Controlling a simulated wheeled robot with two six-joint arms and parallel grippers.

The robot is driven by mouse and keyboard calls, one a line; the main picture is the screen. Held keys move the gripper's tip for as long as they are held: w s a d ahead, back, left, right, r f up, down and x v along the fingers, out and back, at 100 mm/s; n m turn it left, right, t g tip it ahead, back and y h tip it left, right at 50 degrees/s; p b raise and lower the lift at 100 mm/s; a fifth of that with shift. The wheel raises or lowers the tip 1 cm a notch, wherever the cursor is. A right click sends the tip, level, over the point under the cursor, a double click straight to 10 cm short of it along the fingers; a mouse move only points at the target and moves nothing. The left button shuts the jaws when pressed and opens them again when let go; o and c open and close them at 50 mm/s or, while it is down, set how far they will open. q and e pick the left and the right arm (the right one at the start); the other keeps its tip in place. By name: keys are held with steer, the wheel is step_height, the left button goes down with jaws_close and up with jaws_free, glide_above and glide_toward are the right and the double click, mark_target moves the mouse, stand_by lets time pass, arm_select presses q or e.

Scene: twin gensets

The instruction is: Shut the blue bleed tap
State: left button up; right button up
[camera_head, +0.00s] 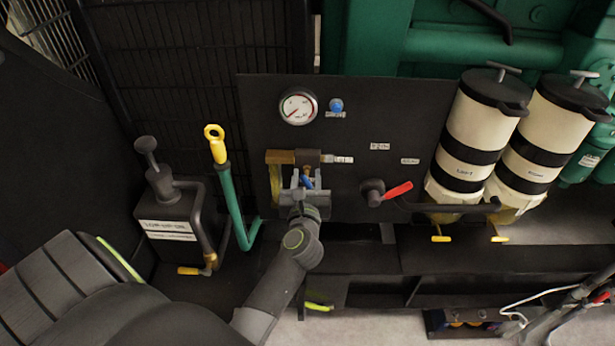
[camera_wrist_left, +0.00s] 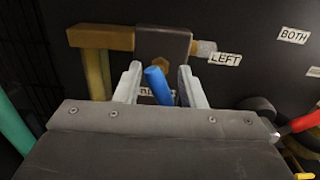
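The blue bleed tap (camera_wrist_left: 158,85) is a small blue lever below a brass and dark grey pipe block (camera_wrist_left: 162,45). It stands slightly tilted, and a label behind it is partly hidden. My left gripper (camera_wrist_left: 160,88) is open, with one pale finger on each side of the tap. A narrow gap shows on both sides of the lever. In the head view my left gripper (camera_head: 304,183) is at the black panel, and only a bit of the blue tap (camera_head: 308,182) shows between the fingers. My right gripper is not in view.
A gauge (camera_head: 298,106) and a blue knob (camera_head: 336,105) sit above on the panel. A red-handled valve (camera_head: 397,191) is to the right, beside two cream filters (camera_head: 470,140). A green hose with yellow handle (camera_head: 217,146) and a hand pump (camera_head: 165,187) stand left.

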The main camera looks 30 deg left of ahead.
arm_select(q)
steer(key=c, duration=0.7)
jaws_close()
